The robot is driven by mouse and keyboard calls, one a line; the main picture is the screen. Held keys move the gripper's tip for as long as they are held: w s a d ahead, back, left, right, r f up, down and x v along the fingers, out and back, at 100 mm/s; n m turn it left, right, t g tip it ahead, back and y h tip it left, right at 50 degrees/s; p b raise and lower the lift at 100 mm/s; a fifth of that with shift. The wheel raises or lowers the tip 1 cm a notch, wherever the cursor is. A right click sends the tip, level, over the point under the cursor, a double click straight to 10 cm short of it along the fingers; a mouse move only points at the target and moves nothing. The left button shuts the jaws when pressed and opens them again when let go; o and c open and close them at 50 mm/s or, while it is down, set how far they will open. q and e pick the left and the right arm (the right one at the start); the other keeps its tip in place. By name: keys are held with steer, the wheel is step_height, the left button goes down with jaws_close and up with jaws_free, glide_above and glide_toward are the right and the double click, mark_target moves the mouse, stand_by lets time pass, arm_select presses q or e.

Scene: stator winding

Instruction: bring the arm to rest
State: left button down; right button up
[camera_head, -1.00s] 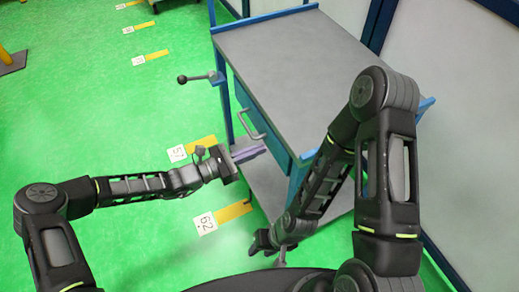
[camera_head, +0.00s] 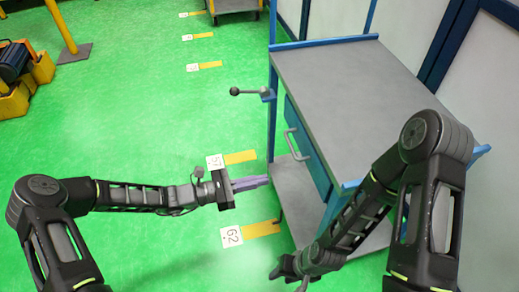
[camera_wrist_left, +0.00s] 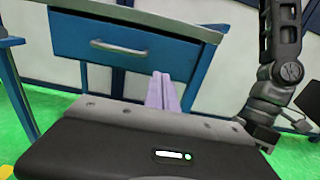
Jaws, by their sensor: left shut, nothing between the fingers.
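My left gripper (camera_head: 250,183) reaches in from the left in the head view, stretched out over the green floor. Its fingers are together and empty, pointing at the left side of the blue and grey workbench (camera_head: 345,85). In the left wrist view the closed fingers (camera_wrist_left: 163,92) stand in front of the bench's blue drawer (camera_wrist_left: 130,50). My right gripper (camera_head: 288,272) hangs low in front of the bench, at the bottom of the head view. It is small and dark there, and its finger opening cannot be made out.
The bench has a drawer handle (camera_head: 295,145), a lever with a black knob (camera_head: 236,91) and a lower shelf. Floor signs (camera_head: 231,236) lie on the floor. Yellow bins (camera_head: 14,100) stand at the far left and a cart (camera_head: 232,5) at the back.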

arm_select(q)
steer(key=s+a+f+m+g+y, duration=0.2)
steer(key=s+f+m+g+y, duration=0.35)
steer(key=s+f, duration=0.85)
steer(key=s+a+f+m+t+y, duration=0.2)
steer(key=s+a+m+y, duration=0.4)
steer(key=m, duration=0.7)
steer(key=shift+s+f+y+p, duration=0.35)
steer(key=shift+s+f+y, duration=0.3)
steer(key=shift+s+y, duration=0.2)
steer(key=shift+m, duration=0.25)
